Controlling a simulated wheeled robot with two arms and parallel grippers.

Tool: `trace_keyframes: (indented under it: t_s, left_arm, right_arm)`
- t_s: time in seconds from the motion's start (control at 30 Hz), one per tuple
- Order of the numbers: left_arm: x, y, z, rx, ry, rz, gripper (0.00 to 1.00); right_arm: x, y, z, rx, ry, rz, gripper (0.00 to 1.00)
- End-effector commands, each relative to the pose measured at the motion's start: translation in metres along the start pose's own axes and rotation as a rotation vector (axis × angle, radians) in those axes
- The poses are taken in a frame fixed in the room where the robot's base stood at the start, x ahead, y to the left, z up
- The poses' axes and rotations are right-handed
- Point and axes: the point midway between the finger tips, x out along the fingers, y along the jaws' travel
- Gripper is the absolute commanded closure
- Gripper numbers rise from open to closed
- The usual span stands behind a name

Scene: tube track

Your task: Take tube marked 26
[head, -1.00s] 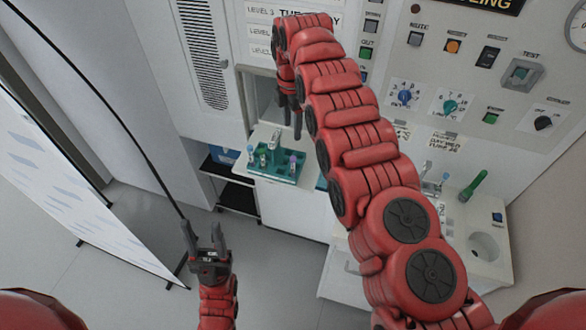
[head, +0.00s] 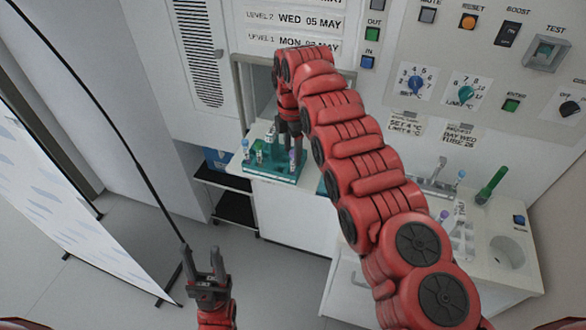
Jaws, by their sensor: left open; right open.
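A teal rack (head: 262,174) with several small upright tubes stands on the ledge of an opening in the wall unit. One tube with a blue cap (head: 246,146) is at the rack's left side. The numbers on the tubes are too small to read, so I cannot tell which is 26. My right gripper (head: 291,158) is open, pointing down over the right part of the rack. Its fingers partly hide the tubes there, and I cannot tell whether they touch one. My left gripper (head: 204,264) is open and empty, low in the picture, away from the rack.
Wall labels (head: 295,22) show levels with days, and a small request note (head: 460,135) hangs on the control panel. A green tube (head: 491,185) and a round hole (head: 507,250) are on the right counter. A dark shelf (head: 235,207) stands below left of the rack.

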Motion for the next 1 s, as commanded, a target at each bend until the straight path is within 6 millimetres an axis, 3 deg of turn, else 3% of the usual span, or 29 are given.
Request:
trace_keyframes:
  t_s: [0.1, 0.13, 0.2, 0.33, 0.6, 0.93, 1.0]
  left_arm:
    - [0.008, 0.0, -0.002, 0.0, 0.0, 0.0, 0.5]
    - [0.02, -0.001, -0.003, 0.0, 0.0, 0.0, 0.5]
    - [0.028, -0.001, -0.005, 0.0, 0.001, 0.0, 0.5]
    - [0.03, -0.002, -0.005, 0.0, 0.0, 0.0, 0.5]
    - [0.029, -0.001, -0.005, 0.0, 0.0, 0.0, 0.5]
    - [0.029, -0.001, -0.005, 0.0, 0.0, 0.0, 0.5]
    - [0.029, -0.001, -0.005, 0.0, 0.0, 0.0, 0.5]
  right_arm:
    - [0.007, -0.002, 0.002, 0.001, 0.001, 0.0, 0.4]
    - [0.008, -0.003, 0.002, 0.001, 0.001, -0.004, 0.4]
    - [0.021, -0.005, 0.0, -0.001, 0.003, -0.006, 0.4]
    - [0.04, -0.003, -0.001, -0.002, 0.004, -0.002, 0.4]
    - [0.045, -0.003, 0.001, 0.0, 0.001, 0.001, 0.4]
    - [0.045, -0.003, 0.0, 0.0, 0.001, 0.001, 0.97]
    - [0.045, -0.003, 0.0, 0.0, 0.001, 0.001, 1.0]
